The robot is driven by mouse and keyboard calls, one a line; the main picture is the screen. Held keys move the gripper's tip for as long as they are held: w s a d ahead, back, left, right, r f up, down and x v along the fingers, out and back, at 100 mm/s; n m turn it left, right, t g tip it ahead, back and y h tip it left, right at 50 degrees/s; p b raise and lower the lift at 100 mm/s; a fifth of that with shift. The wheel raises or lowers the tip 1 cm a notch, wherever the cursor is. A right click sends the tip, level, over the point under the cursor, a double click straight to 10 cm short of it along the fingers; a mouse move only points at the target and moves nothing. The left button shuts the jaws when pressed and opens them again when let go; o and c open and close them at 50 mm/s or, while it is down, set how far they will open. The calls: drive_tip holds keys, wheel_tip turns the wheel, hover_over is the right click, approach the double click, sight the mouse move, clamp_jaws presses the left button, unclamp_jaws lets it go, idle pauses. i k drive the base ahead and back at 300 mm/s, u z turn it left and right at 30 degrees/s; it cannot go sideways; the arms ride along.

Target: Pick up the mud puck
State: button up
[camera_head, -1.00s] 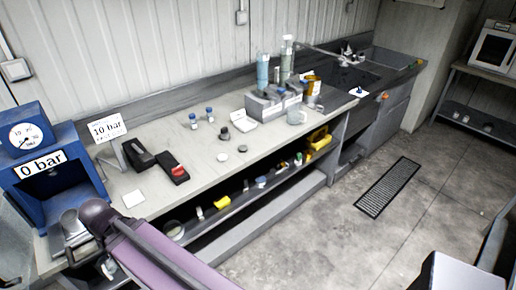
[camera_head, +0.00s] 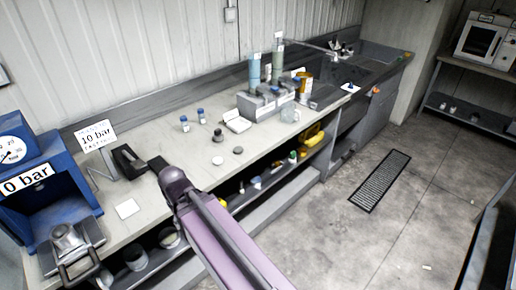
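I cannot tell for sure which item is the mud puck. Two small pale round discs lie flat on the grey bench (camera_head: 262,140): one nearer disc (camera_head: 217,161) and one farther disc (camera_head: 238,150). A small dark knobbed piece (camera_head: 217,136) stands just behind them. My purple arm link crosses the lower middle of the view, and its dark joint is over the bench's front edge, left of the discs.
A blue press (camera_head: 50,190) with a "0 bar" label stands at the left. Small blue-capped bottles (camera_head: 185,124) and a grey block rack (camera_head: 256,106) stand behind the discs. A white mug (camera_head: 290,112) is to the right. The floor at right is open around a grate (camera_head: 381,180).

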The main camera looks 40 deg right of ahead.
sight(238, 150)
drive_tip(key=z, duration=0.9)
drive_tip(key=k, duration=0.95)
drive_tip(key=u, duration=0.05)
drive_tip(key=i, duration=0.9)
